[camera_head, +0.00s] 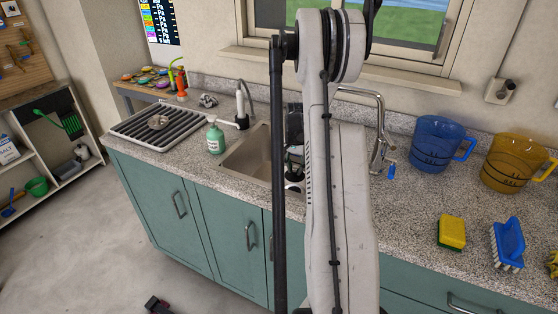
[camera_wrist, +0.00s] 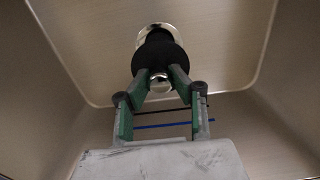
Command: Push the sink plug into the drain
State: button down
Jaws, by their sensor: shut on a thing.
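The sink plug (camera_wrist: 163,54) is a round black stopper with a shiny metal knob. In the wrist view, my gripper (camera_wrist: 160,78) has its two green-padded fingertips closed on the knob. The drain (camera_wrist: 151,29) shows as a bright metal ring just beyond the plug. The plug covers much of the drain, and I cannot tell whether it is seated in it or just above it. The metal sink (camera_head: 245,153) is set into the counter in the head view. My arm hides much of the sink there, and the plug cannot be made out clearly.
A green soap bottle (camera_head: 215,137) stands at the sink's left rim, beside a drying rack (camera_head: 157,123). A faucet (camera_head: 379,130) rises behind the sink to the right. A blue jug (camera_head: 437,143), amber jug (camera_head: 514,160), yellow sponge (camera_head: 452,233) and blue brush (camera_head: 507,243) stand farther right.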

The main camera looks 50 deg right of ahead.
aim_at(295, 175)
jog(key=shift+f+b, duration=0.5)
jog(key=shift+f, duration=1.55)
jog(key=shift+f+b, duration=1.05)
jog(key=shift+f, duration=0.2)
jog(key=shift+f+b, duration=0.9)
jog(key=shift+b, duration=0.25)
jog(key=c, duration=1.5)
grip_release()
jog(key=shift+o, duration=0.2)
notch_tip(295, 175, up, 12)
jog(key=shift+r, duration=0.1)
jog(key=shift+a, duration=0.1)
